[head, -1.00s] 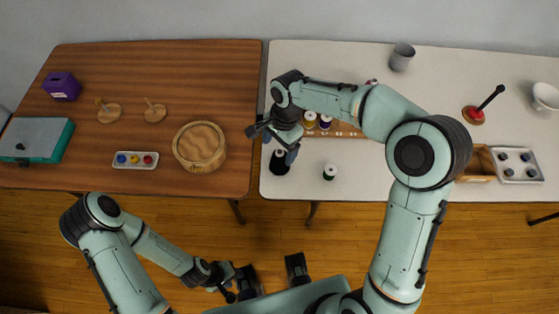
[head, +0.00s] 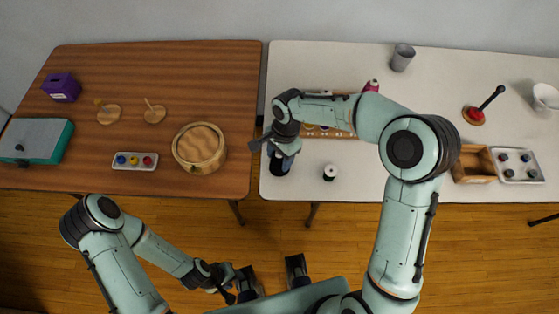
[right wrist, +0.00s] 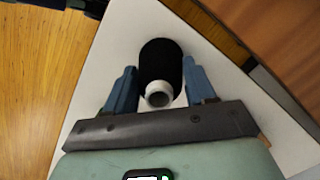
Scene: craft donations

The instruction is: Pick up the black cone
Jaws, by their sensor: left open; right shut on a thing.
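The black cone (head: 279,164), a spool of black thread on a white core, stands near the front left corner of the white table (head: 375,185). My right gripper (head: 284,158) is down over it and partly hides it in the head view. In the right wrist view the black cone (right wrist: 161,62) is between the two blue fingers of my right gripper (right wrist: 161,82), which is shut on it. It appears still on the table. My left gripper (head: 232,288) is open and empty, low in front of the tables.
Behind my right forearm is a wooden rack (head: 345,131) with several spools, partly hidden. A wooden box (head: 474,166) and a metal tray (head: 534,174) stand further right. A gap separates the brown table (head: 238,100).

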